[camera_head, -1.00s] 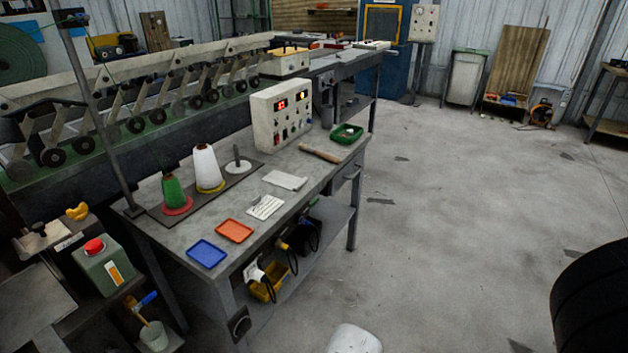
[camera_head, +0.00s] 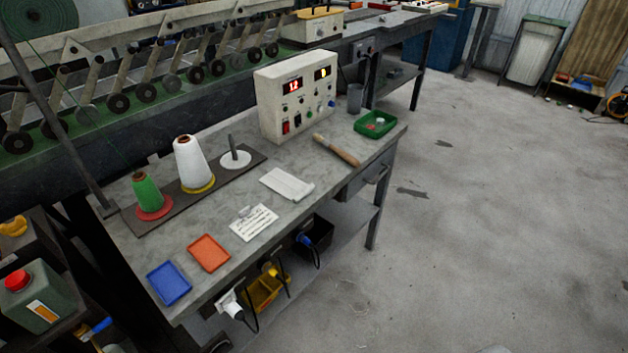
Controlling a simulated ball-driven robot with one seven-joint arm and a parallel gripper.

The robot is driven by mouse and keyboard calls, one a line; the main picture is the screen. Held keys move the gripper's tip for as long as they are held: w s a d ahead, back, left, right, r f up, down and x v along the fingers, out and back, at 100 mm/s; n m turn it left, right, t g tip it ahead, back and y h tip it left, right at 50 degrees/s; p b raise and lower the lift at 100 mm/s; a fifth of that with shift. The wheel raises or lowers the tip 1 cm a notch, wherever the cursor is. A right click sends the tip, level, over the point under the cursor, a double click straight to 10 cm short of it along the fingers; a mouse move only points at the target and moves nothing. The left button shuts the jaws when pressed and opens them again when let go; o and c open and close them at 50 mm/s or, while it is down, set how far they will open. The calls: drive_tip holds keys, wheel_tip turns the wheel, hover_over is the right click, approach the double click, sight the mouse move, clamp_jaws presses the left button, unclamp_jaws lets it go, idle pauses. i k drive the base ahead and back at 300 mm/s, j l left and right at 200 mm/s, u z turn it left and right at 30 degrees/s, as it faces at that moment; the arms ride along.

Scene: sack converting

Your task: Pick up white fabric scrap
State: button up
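A white fabric scrap (camera_head: 287,185) lies flat on the grey workbench (camera_head: 335,173), near its middle. Its right end looks folded or curled. It lies behind and to the right of a printed white card (camera_head: 254,222), apart from it. A wooden-handled tool (camera_head: 337,150) lies further back to its right, also apart. Nothing covers the scrap. My gripper is not in view.
On the bench stand green (camera_head: 146,193) and white (camera_head: 193,163) thread cones, a control box (camera_head: 297,95), a green tray (camera_head: 376,124), and orange (camera_head: 208,253) and blue (camera_head: 169,283) trays. The floor (camera_head: 470,220) to the right is clear.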

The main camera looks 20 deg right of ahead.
sight(292, 188)
drive_tip(key=i+j+z, duration=0.3)
drive_tip(key=i+j, duration=0.35)
drive_tip(key=i, duration=0.15)
